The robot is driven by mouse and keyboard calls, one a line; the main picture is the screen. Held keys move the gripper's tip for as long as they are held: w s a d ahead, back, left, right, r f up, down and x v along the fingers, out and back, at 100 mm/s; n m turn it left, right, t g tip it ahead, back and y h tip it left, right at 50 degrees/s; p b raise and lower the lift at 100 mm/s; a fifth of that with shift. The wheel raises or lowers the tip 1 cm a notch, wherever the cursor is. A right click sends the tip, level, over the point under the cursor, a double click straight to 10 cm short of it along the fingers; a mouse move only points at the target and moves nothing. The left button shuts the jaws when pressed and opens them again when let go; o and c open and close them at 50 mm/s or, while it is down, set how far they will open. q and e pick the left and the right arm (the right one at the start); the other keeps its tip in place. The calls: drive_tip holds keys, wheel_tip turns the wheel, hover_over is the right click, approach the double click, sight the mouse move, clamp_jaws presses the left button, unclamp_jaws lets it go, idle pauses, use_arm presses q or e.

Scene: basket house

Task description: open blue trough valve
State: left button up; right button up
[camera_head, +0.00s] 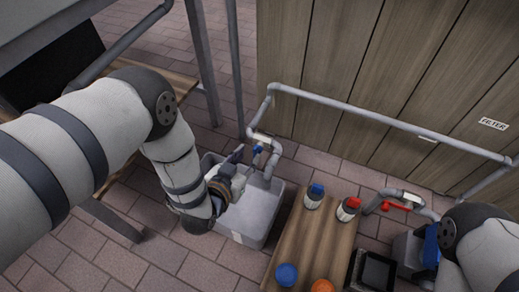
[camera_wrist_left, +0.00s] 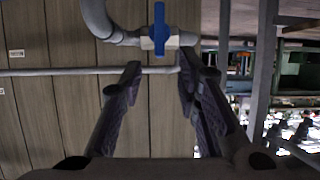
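The blue trough valve (camera_head: 257,149) sits on the grey pipe above the grey trough (camera_head: 262,212). In the left wrist view the blue valve handle (camera_wrist_left: 159,28) stands upright in the picture, across the pipe, on a pale valve body. My left gripper (camera_head: 238,168) is over the trough, just left of the valve. In the wrist view my left gripper (camera_wrist_left: 158,68) has its two fingers apart with nothing between them; the handle shows beyond the tips, apart from them. Part of my right arm shows at the lower right; its gripper cannot be made out.
A wooden bench (camera_head: 318,240) right of the trough holds jars with blue and red lids. A red-handled valve (camera_head: 397,206) is on the pipe farther right. A plank wall (camera_head: 350,70) stands behind the pipes. A metal post (camera_head: 235,65) rises close to the left gripper.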

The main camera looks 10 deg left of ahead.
sight(254, 150)
use_arm(q)
drive_tip(key=b+x, duration=0.1)
drive_tip(key=x, duration=0.1)
drive_tip(key=b+x, duration=0.1)
drive_tip(key=x, duration=0.2)
drive_tip(key=shift+f, duration=0.35)
drive_tip(key=shift+w+d, duration=0.1)
drive_tip(key=shift+w, duration=0.35)
clamp_jaws()
use_arm(e)
drive_tip(key=shift+s+a+f+g, duration=0.1)
drive_tip(key=shift+s+f+g, duration=0.1)
drive_tip(key=shift+f, duration=0.4)
drive_tip(key=shift+s+f+g, duration=0.1)
drive_tip(key=shift+s+f, duration=0.1)
drive_tip(key=shift+f, duration=0.4)
